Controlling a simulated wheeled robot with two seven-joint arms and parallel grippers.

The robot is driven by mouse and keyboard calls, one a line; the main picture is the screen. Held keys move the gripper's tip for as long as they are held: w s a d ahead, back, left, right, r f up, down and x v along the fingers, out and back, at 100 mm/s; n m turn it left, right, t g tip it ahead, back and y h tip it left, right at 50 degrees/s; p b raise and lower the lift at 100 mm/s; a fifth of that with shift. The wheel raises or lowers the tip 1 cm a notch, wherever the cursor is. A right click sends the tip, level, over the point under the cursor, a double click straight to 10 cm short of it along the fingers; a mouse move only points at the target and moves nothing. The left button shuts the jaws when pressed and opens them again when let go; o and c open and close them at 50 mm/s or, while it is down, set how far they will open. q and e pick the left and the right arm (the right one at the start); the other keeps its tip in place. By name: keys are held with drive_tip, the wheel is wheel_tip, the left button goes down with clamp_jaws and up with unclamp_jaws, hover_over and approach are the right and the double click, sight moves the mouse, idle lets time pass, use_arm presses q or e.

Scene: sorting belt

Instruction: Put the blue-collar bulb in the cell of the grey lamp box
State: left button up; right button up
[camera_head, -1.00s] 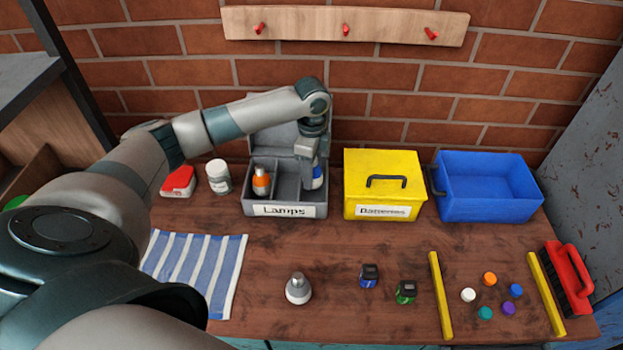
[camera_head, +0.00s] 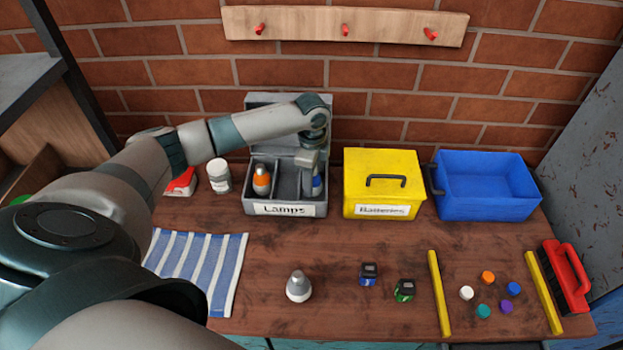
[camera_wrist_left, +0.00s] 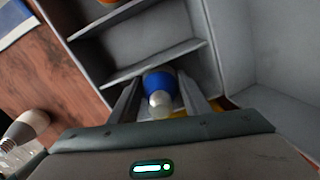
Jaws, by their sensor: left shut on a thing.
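The grey lamp box (camera_head: 286,209) stands open at the back of the bench, its lid raised, with a "Lamps" label and dividers inside. An orange-collar bulb (camera_head: 262,180) stands in its left cell. My left gripper (camera_head: 309,186) reaches down into the right cell. It is shut on the blue-collar bulb (camera_head: 317,182), which is partly hidden behind the fingers. In the left wrist view the bulb (camera_wrist_left: 160,88) sits between the two fingers (camera_wrist_left: 160,100), beside a divider. I cannot tell whether it touches the cell floor. My right gripper is not in view.
A closed yellow battery box (camera_head: 384,182) stands just right of the lamp box, and an open blue bin (camera_head: 487,187) beyond it. A striped cloth (camera_head: 196,262) lies at left.

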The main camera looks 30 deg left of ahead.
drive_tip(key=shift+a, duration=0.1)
use_arm(q)
drive_tip(key=o, duration=0.7)
drive_tip(key=shift+f, duration=0.15)
drive_tip(key=o, duration=0.3)
drive_tip(key=shift+o, duration=0.2)
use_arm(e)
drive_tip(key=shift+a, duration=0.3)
use_arm(q)
drive_tip(key=shift+r+b, duration=0.3)
drive_tip(key=shift+r, duration=0.65)
wheel_tip(320, 180, up, 9)
drive_tip(key=shift+r+b, duration=0.1)
drive_tip(key=shift+b, duration=1)
drive_tip(key=shift+r, duration=0.6)
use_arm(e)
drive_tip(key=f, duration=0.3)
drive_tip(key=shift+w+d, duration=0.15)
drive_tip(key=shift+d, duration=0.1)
